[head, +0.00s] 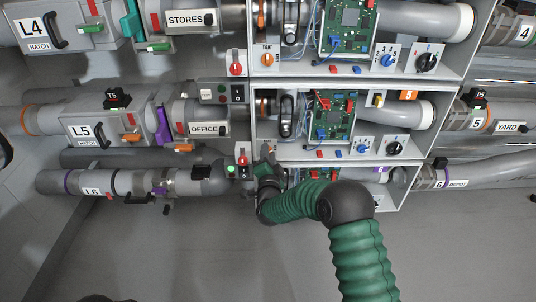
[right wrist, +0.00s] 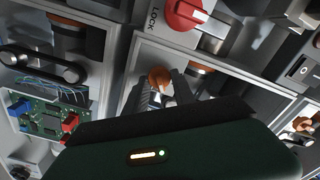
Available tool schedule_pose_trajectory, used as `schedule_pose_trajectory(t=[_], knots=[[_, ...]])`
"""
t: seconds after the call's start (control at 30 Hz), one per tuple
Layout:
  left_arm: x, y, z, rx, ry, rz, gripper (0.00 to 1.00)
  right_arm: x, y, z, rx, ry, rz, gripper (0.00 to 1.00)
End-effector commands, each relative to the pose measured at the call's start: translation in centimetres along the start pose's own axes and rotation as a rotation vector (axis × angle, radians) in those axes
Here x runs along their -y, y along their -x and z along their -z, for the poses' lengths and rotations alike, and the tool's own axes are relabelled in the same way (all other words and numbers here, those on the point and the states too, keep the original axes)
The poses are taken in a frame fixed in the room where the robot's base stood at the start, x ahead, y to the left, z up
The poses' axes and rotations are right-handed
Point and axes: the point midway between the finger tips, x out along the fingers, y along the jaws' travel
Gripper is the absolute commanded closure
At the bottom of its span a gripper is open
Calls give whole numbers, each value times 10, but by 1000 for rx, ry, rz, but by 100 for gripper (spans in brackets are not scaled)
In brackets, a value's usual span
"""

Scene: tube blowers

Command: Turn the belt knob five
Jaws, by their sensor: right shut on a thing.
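The belt knob five is the small orange knob (right wrist: 159,77) on a light panel at the lower left corner of box five (head: 305,153). In the right wrist view it sits between the two dark fingers of my right gripper (right wrist: 158,92), which is shut on it. In the head view my right gripper (head: 267,160) reaches up to that corner and hides the knob. The knob's pointer and most of its panel's markings are covered or too small to read. My left gripper is not in view.
A red LOCK switch (right wrist: 187,12) sits close beside the panel, also visible in the head view (head: 242,159). Box five holds a green circuit board (head: 330,115) and a black lever (head: 287,115). Box four's orange knob (head: 267,60) is above. The grey wall below is clear.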

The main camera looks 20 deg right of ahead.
Motion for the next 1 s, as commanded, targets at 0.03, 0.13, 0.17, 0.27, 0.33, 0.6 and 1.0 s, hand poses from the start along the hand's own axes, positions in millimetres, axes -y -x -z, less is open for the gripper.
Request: schedule_pose_trajectory(t=[0.03,0.13,0.17,0.27,0.33,0.6,1.0], knots=[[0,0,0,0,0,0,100,-4,1,0,2,-43,-8,100],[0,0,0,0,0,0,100,-5,1,0,1,-136,-9,100],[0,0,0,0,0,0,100,-5,1,-1,1,-164,-9,100],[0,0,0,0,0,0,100,-6,1,0,0,-252,-9,100],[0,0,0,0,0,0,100,-6,1,-1,0,-309,-9,100],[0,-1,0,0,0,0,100,-8,1,-2,0,-478,-12,100],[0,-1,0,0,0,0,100,-10,1,-2,0,-570,-13,100]])
